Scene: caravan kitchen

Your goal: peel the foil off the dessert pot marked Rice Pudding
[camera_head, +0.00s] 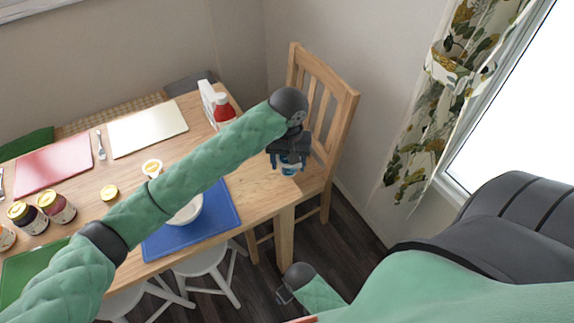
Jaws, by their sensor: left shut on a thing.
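My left gripper (288,158) is shut on a small blue thing (290,169) over the right end of the table. Its fingers hide most of this thing, and I cannot read any marking on it. A small white pot with a yellowish top (152,166) stands on the table just behind my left forearm. I cannot make out a Rice Pudding label on anything. My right gripper (284,295) is low at the bottom middle, off the table and over the floor; its fingers are too small to judge.
A white bowl (190,212), partly behind my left arm, is on a blue mat (222,208). Several jars (57,207) and a yellow lid (109,192) are at left. A wooden chair (345,100) is close to the right end.

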